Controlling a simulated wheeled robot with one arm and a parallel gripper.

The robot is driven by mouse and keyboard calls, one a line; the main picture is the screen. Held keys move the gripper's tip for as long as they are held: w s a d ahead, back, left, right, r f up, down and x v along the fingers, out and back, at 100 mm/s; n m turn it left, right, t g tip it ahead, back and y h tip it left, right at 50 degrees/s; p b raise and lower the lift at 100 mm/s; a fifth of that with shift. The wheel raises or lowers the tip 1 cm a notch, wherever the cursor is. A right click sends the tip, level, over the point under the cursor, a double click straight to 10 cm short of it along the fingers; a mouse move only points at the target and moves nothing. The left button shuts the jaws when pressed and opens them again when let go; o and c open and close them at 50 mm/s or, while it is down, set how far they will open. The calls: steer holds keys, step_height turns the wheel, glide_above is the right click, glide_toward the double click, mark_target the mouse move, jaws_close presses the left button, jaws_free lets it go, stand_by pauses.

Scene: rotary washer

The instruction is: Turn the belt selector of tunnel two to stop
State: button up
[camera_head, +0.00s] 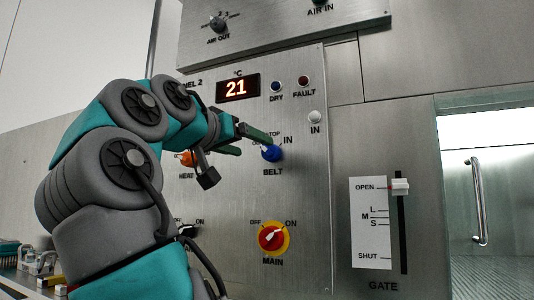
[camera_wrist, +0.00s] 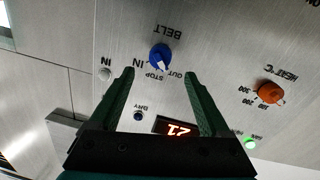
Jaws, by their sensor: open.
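The blue belt selector (camera_head: 271,153) is on the steel panel marked "NEL 2", its first letters hidden by my arm. It also shows in the wrist view (camera_wrist: 159,56), inverted, with IN, STOP and OUT around it. Its white mark points toward the STOP and OUT side; I cannot tell exactly which. My gripper (camera_head: 246,142) is open and empty in front of the panel, close to the knob. In the wrist view the green fingers (camera_wrist: 159,76) are spread wide, and the knob appears between and just beyond their tips. I see no contact.
An orange heat knob (camera_head: 187,158) is to the left. A red and yellow main switch (camera_head: 273,237) is below. A display (camera_head: 238,88) reads 21. The gate slider (camera_head: 400,187) is at OPEN, right of the panel. A door handle (camera_head: 478,200) stands further right.

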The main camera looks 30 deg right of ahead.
mark_target(266, 152)
steer(key=p+x, duration=0.1)
steer(key=x, duration=0.6)
steer(key=shift+w+d+f, duration=0.1)
steer(key=shift+w+d, duration=0.1)
steer(key=shift+d, duration=0.1)
jaws_close()
stand_by(0.4)
